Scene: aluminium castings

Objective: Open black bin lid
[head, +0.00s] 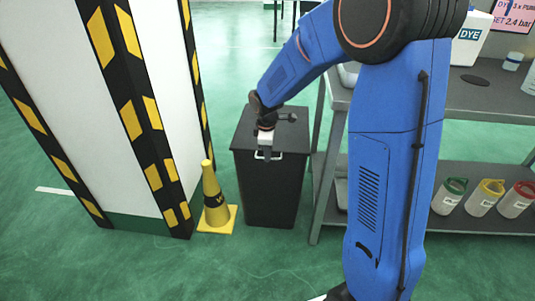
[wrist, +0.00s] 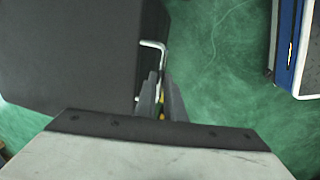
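The black bin (head: 270,190) stands upright on the floor, with its flat dark lid (head: 246,132) down on top. A light metal bar handle (head: 277,156) sits at the front edge; it also shows in the wrist view (wrist: 152,45). My gripper (head: 267,154) reaches down at the handle from above. In the wrist view my gripper's two grey fingers (wrist: 161,82) lie on either side of the handle bar, with a narrow gap that the bar appears to fill. The fingers hide part of the bar. The bin's dark surface (wrist: 65,45) fills the upper left there.
A yellow cone (head: 214,200) stands just left of the bin, beside a striped pillar (head: 130,100). A grey shelf table (head: 480,95) is close on the right, with several lidded containers (head: 485,198) below. Green floor in front is clear.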

